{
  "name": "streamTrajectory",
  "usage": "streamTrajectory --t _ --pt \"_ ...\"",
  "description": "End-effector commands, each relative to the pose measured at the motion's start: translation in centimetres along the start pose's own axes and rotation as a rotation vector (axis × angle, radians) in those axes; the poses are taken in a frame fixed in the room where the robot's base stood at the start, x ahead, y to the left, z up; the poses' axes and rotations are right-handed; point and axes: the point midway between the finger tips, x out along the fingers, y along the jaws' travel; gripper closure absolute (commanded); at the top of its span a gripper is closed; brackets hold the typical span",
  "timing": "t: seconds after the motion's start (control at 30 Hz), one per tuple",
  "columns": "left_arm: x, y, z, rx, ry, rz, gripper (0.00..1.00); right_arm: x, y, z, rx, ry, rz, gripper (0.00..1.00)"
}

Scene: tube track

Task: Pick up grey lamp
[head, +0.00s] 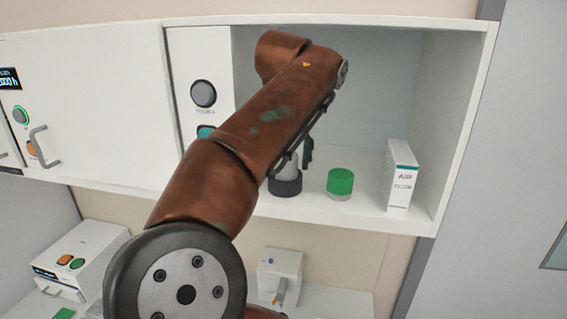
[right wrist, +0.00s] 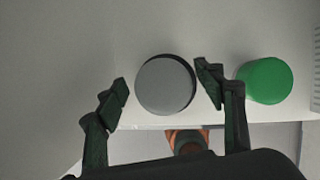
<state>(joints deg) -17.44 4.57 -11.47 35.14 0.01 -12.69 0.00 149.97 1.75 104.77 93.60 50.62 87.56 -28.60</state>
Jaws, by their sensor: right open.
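The grey lamp (head: 287,186) stands on the open shelf, with a pale grey upper part and a dark base in the head view. My arm hides part of it there. In the right wrist view the lamp (right wrist: 160,88) shows as a round grey disc between the two fingers of my right gripper (right wrist: 164,82). The gripper is open, with one finger on each side of the lamp. The right finger is close to its edge and a gap shows on the left; contact cannot be told. In the head view only a dark finger shows beside the lamp. My left gripper is not in view.
A green-topped round lamp (head: 340,183) stands just right of the grey lamp, near the right finger. A white air filter box (head: 400,175) stands farther right by the shelf's side wall. A panel with a grey knob (head: 203,93) is left of the opening.

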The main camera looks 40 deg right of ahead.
Motion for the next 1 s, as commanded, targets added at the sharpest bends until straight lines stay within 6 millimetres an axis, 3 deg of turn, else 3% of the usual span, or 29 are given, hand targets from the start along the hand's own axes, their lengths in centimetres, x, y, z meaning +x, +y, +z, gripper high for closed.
streamTrajectory --t 0.1,0.17,0.6,0.87,1.0 --pt "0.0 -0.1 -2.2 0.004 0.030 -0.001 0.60 0.1 -0.1 0.0 0.000 -0.001 0.000 0.37" --pt "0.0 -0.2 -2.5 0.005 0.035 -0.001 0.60 0.1 -0.1 0.0 0.000 -0.001 0.000 0.37" --pt "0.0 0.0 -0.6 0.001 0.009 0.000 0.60 0.0 -0.1 0.0 0.001 0.000 0.000 0.65" --pt "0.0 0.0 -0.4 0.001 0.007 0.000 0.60 0.0 -0.1 0.0 0.001 -0.001 0.000 0.82" --pt "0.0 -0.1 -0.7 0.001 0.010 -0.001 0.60 0.0 -0.1 0.0 0.001 -0.001 0.000 0.83"
